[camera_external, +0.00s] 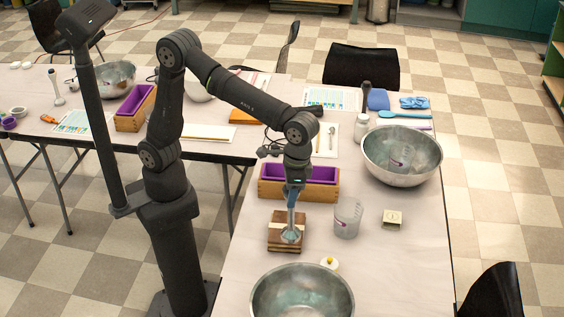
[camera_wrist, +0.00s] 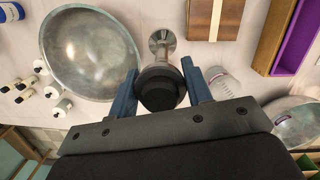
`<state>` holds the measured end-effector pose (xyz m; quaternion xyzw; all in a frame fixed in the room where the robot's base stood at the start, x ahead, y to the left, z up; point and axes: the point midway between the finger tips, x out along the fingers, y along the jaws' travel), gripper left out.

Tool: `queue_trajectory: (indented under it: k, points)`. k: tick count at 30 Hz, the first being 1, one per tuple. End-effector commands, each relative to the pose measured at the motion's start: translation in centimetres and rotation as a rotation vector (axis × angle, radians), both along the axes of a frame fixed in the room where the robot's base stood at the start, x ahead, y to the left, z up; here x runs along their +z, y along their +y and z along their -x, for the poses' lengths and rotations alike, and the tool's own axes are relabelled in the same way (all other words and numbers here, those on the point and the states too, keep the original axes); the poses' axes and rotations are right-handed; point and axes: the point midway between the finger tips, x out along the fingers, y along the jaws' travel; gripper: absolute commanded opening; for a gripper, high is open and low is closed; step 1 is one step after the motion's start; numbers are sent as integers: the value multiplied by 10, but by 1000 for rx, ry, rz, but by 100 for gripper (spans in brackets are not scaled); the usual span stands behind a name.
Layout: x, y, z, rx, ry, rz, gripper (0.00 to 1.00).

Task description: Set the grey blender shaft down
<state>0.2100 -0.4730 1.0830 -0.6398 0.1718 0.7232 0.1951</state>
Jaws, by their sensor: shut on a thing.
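The grey blender shaft (camera_external: 291,218) stands roughly upright below my gripper (camera_external: 294,184) in the external view, its flared end low over the front of a striped wooden block (camera_external: 277,239). In the wrist view, my gripper (camera_wrist: 161,88) has its two blue fingers closed on either side of the shaft's dark upper end. The shaft's metal flared end (camera_wrist: 162,40) points away from the camera and appears beside the wooden block (camera_wrist: 214,14). I cannot tell whether the flared end touches anything.
A clear beaker (camera_external: 347,218) stands right of the shaft. A wooden box with a purple lining (camera_external: 270,190) is behind it. One metal bowl (camera_external: 303,296) is in front, another (camera_external: 402,170) at the back right. A small cream box (camera_external: 391,219) and a yellow-topped item (camera_external: 329,264) are nearby.

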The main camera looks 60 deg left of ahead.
Motion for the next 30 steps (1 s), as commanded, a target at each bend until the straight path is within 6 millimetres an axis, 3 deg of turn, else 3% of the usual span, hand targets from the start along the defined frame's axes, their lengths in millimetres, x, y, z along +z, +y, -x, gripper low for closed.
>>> queue_trajectory:
  k: [19, 23, 30]
  points:
    - [-53, -1, -2, 1, 1, -1, 0]
    - [-63, 1, -18, 2, 1, -1, 0]
    - [-90, 4, -63, 4, 1, -1, 0]
